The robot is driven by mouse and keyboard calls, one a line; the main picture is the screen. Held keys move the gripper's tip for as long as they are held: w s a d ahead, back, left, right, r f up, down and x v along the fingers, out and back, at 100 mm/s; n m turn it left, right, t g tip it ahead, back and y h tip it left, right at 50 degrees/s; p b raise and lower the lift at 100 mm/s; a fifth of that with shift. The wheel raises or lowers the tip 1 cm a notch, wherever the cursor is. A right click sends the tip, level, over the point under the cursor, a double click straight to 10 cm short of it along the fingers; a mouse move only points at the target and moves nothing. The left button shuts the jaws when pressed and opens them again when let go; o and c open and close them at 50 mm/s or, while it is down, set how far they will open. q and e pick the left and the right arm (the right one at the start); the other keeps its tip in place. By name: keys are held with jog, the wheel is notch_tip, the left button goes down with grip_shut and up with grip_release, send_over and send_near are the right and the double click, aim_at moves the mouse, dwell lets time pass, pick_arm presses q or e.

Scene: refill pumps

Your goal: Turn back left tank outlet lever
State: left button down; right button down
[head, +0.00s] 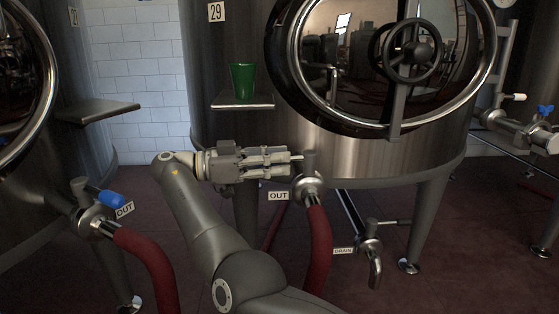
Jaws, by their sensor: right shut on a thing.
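The outlet valve (308,187) with an OUT sign (278,196) is on the front of the middle tank (350,154), marked 29. A red hose (319,250) hangs from it. My right gripper (291,159) lies level just left of the valve's upright grey post (310,161). Its fingers are shut around that valve's lever, whose grip they mostly hide. My left gripper is out of view.
A green cup (242,83) stands on a small shelf (228,106) above my right gripper. A drain valve (369,245) sits lower right. The left tank has an empty shelf (98,110). A round hatch (320,60) with a handwheel (411,50) is above.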

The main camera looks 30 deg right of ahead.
jog(key=shift+r, duration=0.1)
jog(key=c, duration=1.3)
grip_release()
notch_tip(320, 180, up, 9)
jog(key=shift+d+f, duration=0.1)
jog(key=shift+f, duration=0.05)
jog(key=shift+r, duration=0.55)
jog(key=shift+c, duration=0.3)
